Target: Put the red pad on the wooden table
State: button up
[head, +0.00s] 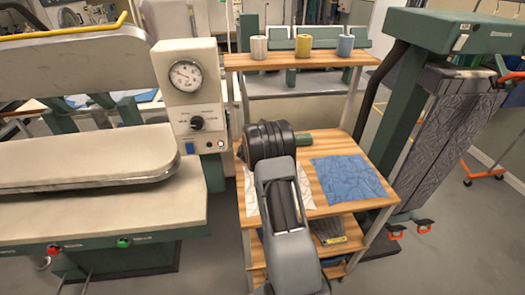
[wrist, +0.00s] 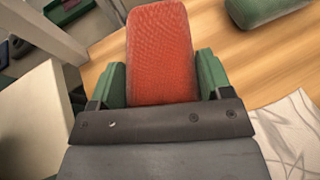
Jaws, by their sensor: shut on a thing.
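The red pad (wrist: 160,35) stands out between the green fingers of my gripper (wrist: 162,78) in the wrist view, and the gripper is shut on it. The wooden table (wrist: 225,68) shows behind and beside the pad; I cannot tell whether the pad touches it. In the head view my arm reaches over the left part of the wooden table (head: 310,207), and its wrist hides the pad and the fingers.
A green roll (head: 318,138) lies on the table at the back; it also shows in the wrist view (wrist: 262,8). A white cloth (wrist: 290,130) and a blue cloth (head: 350,181) lie on the top. A gauge box (head: 188,95) stands left.

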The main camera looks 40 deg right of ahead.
jog(key=shift+f, duration=1.85)
jog(key=shift+f, duration=0.15)
jog(key=o, duration=1)
